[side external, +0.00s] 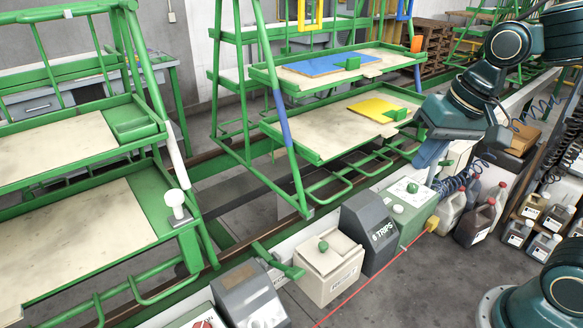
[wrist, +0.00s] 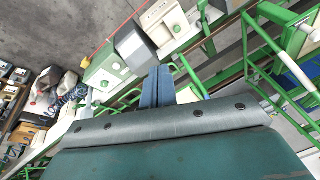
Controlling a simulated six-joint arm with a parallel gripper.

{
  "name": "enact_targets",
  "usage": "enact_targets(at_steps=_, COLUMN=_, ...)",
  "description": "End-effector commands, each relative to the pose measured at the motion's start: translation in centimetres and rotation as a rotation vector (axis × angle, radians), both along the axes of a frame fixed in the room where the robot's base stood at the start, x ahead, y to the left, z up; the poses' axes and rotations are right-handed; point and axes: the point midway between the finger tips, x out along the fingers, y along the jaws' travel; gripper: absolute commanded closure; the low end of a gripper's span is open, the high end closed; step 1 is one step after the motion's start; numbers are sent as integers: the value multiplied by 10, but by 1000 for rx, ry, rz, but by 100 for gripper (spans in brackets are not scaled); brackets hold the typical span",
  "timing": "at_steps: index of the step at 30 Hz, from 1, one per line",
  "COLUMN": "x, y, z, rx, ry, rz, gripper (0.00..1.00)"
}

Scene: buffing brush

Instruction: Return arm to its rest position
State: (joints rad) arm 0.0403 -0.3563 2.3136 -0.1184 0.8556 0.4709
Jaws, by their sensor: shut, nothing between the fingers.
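My gripper (side external: 430,156) hangs at the right of the side view, above the row of boxes along the rail and to the right of the middle rack. In the wrist view its two blue fingers (wrist: 158,86) lie side by side, shut, with nothing held. My dark green arm reaches in from the upper right in the side view. No buffing brush can be made out for certain in either view.
The green middle rack (side external: 283,138) holds a blue panel (side external: 322,63) and a yellow panel (side external: 376,107). A grey box (side external: 369,231), a cream box (side external: 328,268) and a white-and-green box (side external: 408,204) line the rail. Jugs (side external: 475,222) stand right.

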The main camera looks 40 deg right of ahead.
Motion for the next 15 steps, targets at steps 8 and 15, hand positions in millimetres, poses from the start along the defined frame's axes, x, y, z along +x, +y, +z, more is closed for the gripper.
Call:
enact_targets(at_steps=8, x=-48, y=-6, z=12, rx=-117, ry=-103, rz=197, gripper=100)
enact_targets(at_steps=15, x=-77, y=-11, z=12, rx=-199, ry=-159, rz=320, gripper=100)
